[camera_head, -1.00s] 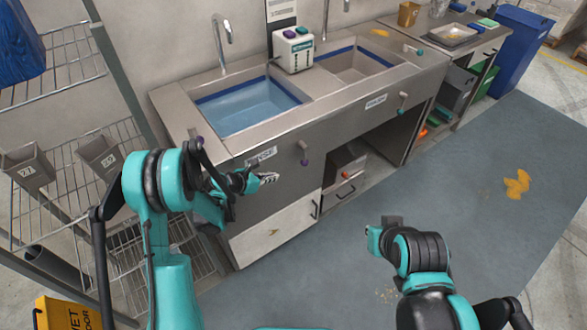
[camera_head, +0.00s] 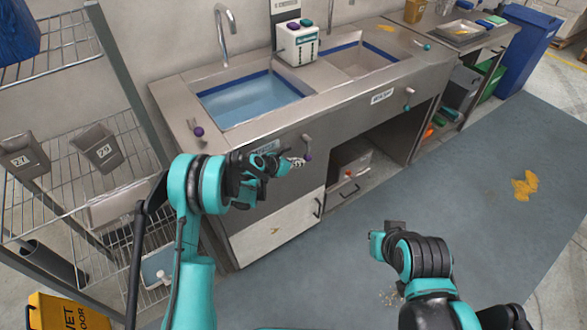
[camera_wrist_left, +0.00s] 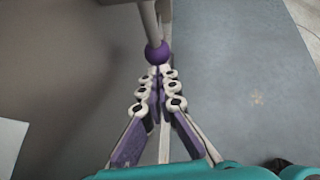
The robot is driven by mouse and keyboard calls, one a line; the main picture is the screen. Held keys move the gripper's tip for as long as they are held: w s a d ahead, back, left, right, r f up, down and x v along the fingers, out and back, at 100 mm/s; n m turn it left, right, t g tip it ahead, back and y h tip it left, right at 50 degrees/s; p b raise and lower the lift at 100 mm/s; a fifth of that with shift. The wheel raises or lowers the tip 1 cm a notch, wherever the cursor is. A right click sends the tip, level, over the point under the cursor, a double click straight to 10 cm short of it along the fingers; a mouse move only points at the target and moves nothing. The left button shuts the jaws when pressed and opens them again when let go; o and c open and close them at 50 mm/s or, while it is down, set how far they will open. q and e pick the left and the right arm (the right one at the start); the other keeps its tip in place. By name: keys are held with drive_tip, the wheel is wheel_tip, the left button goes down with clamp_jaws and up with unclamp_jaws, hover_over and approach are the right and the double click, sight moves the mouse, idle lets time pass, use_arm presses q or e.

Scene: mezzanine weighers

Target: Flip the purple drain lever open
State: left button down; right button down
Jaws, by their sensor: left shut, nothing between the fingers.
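The purple drain lever (camera_head: 307,141) hangs down from the sink's front panel, under the left basin. It has a grey stem and a purple ball end (camera_wrist_left: 157,52). My left gripper (camera_head: 303,161) is shut and empty, its fingertips right at the ball end. In the left wrist view the closed fingertips (camera_wrist_left: 160,74) are just below the ball; I cannot tell whether they touch it. My right gripper (camera_head: 377,242) is low over the floor in front of the sink; its fingers do not show clearly.
The left basin (camera_head: 248,100) holds water. A purple knob (camera_head: 198,131) is on the left rim. A teal-ended lever (camera_head: 408,106) hangs under the right basin. A wire shelf (camera_head: 75,160) stands at the left. Open floor mat (camera_head: 440,210) lies in front.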

use_arm(q)
drive_tip(key=shift+w+d+f+t+h, duration=0.2)
drive_tip(key=shift+d+t+h, duration=0.1)
drive_tip(key=shift+t+h, duration=0.1)
idle(0.5)
drive_tip(key=shift+t+h, duration=0.5)
drive_tip(key=shift+h, duration=0.1)
drive_tip(key=shift+w+d+r, duration=0.1)
drive_tip(key=shift+w+d, duration=0.8)
drive_tip(key=shift+d, duration=0.35)
drive_tip(key=shift+w+d+r, duration=0.1)
drive_tip(key=shift+w+d, duration=0.8)
drive_tip(key=shift+d, duration=0.3)
drive_tip(key=shift+w+d+r, duration=0.1)
drive_tip(key=shift+w+d, duration=0.8)
drive_tip(key=shift+d, duration=0.35)
